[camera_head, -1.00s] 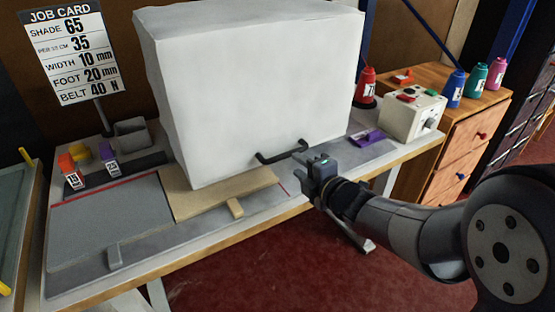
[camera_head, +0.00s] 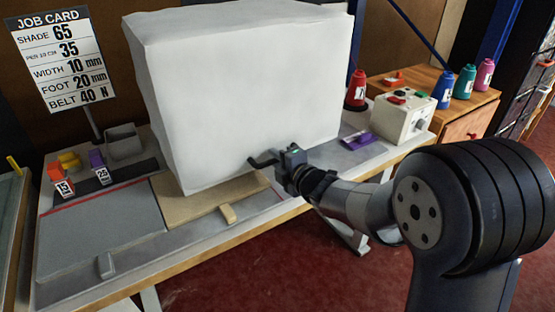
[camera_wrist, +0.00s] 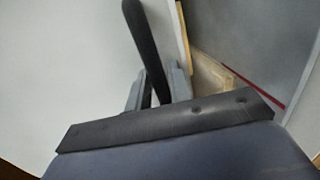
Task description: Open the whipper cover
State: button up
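The whipper cover (camera_head: 250,95) is a large white box-shaped cover on the table, standing closed over whatever is beneath it. Its black bar handle (camera_head: 262,160) is low on the front face. My gripper (camera_head: 282,168) is at the right part of this handle and hides it there. In the wrist view the dark handle (camera_wrist: 141,35) runs down between the two grey fingers (camera_wrist: 158,88) of my gripper. The fingers stand apart on either side of it, and a narrow gap seems to show beside the bar. The cover's white face (camera_wrist: 65,70) fills the left.
A tan board (camera_head: 200,207) with a small tab lies under the cover's front edge. A grey panel (camera_head: 100,232) is left of it. A purple item (camera_head: 358,139) and a white control box (camera_head: 405,115) are to the right. Red floor is open before the table.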

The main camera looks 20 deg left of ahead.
grip_shut()
jog(key=shift+r, duration=0.15)
